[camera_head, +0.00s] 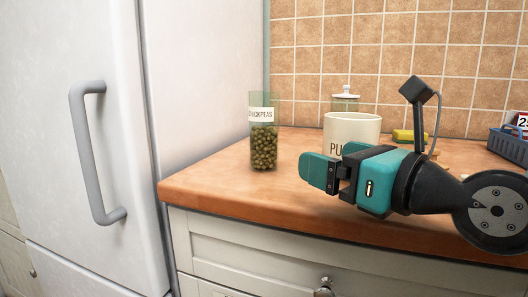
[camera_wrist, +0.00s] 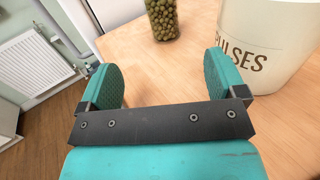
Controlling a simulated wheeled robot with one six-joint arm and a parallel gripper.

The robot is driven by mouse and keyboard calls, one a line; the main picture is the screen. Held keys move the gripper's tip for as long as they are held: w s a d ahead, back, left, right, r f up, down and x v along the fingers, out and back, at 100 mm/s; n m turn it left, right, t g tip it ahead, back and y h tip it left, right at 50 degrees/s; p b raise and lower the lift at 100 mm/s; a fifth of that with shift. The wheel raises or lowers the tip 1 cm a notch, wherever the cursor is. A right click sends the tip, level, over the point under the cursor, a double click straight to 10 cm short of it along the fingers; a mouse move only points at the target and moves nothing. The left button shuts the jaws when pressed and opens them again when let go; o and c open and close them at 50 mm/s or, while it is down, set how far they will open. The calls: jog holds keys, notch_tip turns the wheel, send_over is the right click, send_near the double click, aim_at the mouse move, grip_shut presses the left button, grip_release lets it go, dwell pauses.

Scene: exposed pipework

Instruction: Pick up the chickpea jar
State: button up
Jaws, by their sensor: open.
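The chickpea jar (camera_head: 264,145) is a clear glass jar with a white label, partly filled with round greenish-brown chickpeas. It stands upright on the wooden counter, left of my gripper in the head view. In the wrist view the lower part of the jar (camera_wrist: 162,18) shows at the top edge, beyond the fingertips and between them; its upper part is out of frame. My gripper (camera_head: 322,165) is teal and black, open and empty. In the wrist view its two teal fingers (camera_wrist: 155,78) are spread apart with bare counter between them. The fingers do not touch the jar.
A cream canister (camera_head: 351,131) stands behind my gripper; in the wrist view the canister (camera_wrist: 265,45) is close to the right finger. Behind it is a lidded glass jar (camera_head: 346,100). A fridge (camera_head: 85,150) stands left. A blue basket (camera_head: 508,145) is far right. The counter's front left is clear.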

aim_at(274, 138)
jog(key=w+p, duration=0.1)
jog(key=a+p, duration=0.1)
jog(key=shift+w+a+r+p, duration=0.25)
jog(key=shift+w+r+p, duration=0.1)
jog(key=shift+w+r, duration=0.05)
jog(key=p+x, duration=0.4)
jog(key=p, duration=0.3)
jog(key=shift+f, duration=0.1)
jog(key=p+x, duration=0.3)
jog(key=x, duration=0.2)
jog(key=shift+w+f+p, duration=0.1)
jog(key=shift+f+p, duration=0.05)
jog(key=shift+p, duration=0.2)
jog(key=p+x, duration=0.4)
jog(key=shift+w+a+r, duration=0.15)
jog(key=shift+w+r, duration=0.15)
jog(key=shift+w, duration=0.05)
jog(key=shift+w+a+f, duration=0.1)
jog(key=shift+w+f, duration=0.1)
jog(key=shift+c, duration=0.5)
jog(key=shift+r, duration=0.1)
jog(key=c, duration=1.2)
